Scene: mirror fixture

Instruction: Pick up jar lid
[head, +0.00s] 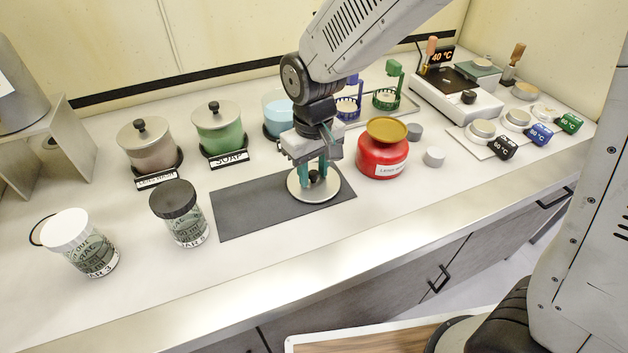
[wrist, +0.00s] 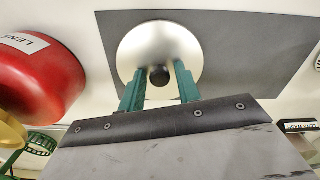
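The jar lid (head: 300,189) is a round, pale metallic disc with a small black knob. It appears to lie flat at the right end of a dark grey mat (head: 245,212). My gripper (head: 318,172) points down over it, with its green fingers close above the disc. In the wrist view the lid (wrist: 158,42) shows with its black knob between the fingertips of my gripper (wrist: 160,74). The fingers are apart, one on each side of the knob, with a visible gap on both sides. The gripper holds nothing.
A red jar (head: 382,158) with a gold top stands just right of the mat. A dark-lidded jar (head: 188,229) and a white-lidded jar (head: 92,255) stand left. Lidded canisters, including a green one (head: 219,137), stand behind. The mat's left part is bare.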

